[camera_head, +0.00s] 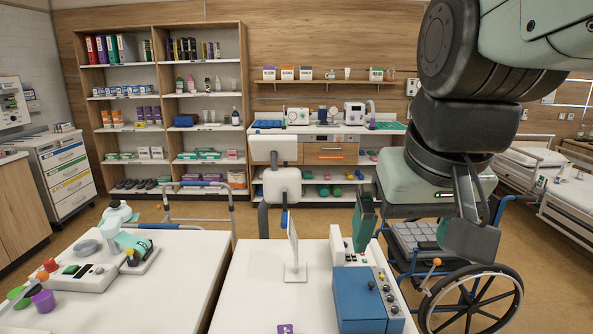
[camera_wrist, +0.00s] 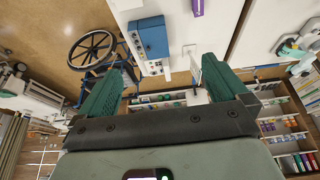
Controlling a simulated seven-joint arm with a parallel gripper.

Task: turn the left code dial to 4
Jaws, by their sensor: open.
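A blue box (camera_head: 358,300) stands on the white table, with a dark knob on top and several small knobs (camera_head: 388,290) down its right-hand panel. It also shows in the wrist view (camera_wrist: 152,36), where its small knobs line the left side. I cannot tell which knob is the left code dial, and no numbers are readable. My gripper is open and empty, its green fingers wide apart in the wrist view (camera_wrist: 167,76). In the head view one green finger (camera_head: 364,222) shows above and behind the box, apart from it.
A white panel with small buttons (camera_head: 350,258) stands just behind the box. A thin white upright stand (camera_head: 294,258) is to its left, and a purple item (camera_head: 285,329) lies at the table's front. A wheelchair (camera_head: 470,300) is at the right.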

